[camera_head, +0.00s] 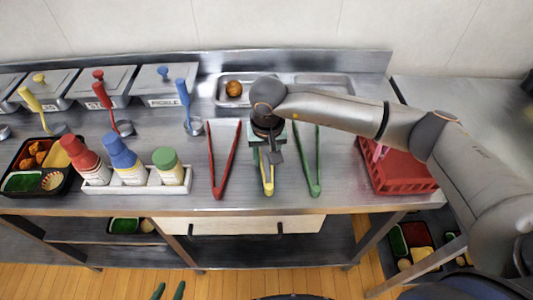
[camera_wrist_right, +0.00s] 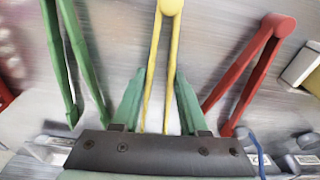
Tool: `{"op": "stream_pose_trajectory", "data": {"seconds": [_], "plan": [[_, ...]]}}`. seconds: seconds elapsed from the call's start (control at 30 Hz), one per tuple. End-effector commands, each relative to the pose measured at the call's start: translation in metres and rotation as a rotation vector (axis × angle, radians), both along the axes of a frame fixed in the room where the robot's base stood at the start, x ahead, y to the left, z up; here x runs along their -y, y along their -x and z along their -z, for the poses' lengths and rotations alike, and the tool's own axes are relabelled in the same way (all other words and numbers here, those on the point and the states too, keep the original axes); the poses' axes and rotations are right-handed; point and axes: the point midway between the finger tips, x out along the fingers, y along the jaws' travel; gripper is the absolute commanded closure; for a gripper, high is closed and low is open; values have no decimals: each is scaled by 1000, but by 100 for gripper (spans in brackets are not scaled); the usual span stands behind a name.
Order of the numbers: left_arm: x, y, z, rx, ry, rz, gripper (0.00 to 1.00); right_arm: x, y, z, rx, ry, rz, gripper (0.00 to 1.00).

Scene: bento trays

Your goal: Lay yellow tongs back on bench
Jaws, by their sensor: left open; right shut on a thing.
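The yellow tongs (camera_head: 268,184) are between the red tongs (camera_head: 224,160) and the green tongs (camera_head: 315,165) on the steel bench. My right gripper (camera_head: 267,160) reaches down over them and is shut on their legs; its arm hides their far part. In the right wrist view the yellow tongs (camera_wrist_right: 158,60) run between the two green fingers of my right gripper (camera_wrist_right: 160,85), joined end pointing away. I cannot tell whether they touch the bench. My left gripper (camera_head: 168,291) shows only its fingertips at the bottom edge, open and empty, away from the bench.
A white rack (camera_head: 135,185) with red, blue and green-capped bottles stands left of the tongs. A red crate (camera_head: 400,175) is at the right. Lidded containers (camera_head: 168,84) and ladles line the back left.

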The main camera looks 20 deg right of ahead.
Motion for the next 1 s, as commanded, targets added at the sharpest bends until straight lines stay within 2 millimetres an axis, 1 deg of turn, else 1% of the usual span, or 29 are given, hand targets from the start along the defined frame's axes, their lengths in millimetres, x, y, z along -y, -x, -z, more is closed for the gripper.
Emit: {"op": "stream_pose_trajectory", "data": {"seconds": [0.03,0.43,0.8,1.0], "plan": [[0,0,4,0,0,0,50,0,-1,4,1,0,1,65],[0,-1,3,3,1,0,50,0,0,3,1,0,1,65],[0,-2,12,5,0,0,50,0,0,10,2,0,1,65],[0,-2,12,5,0,0,50,0,0,9,2,0,1,65]]}}
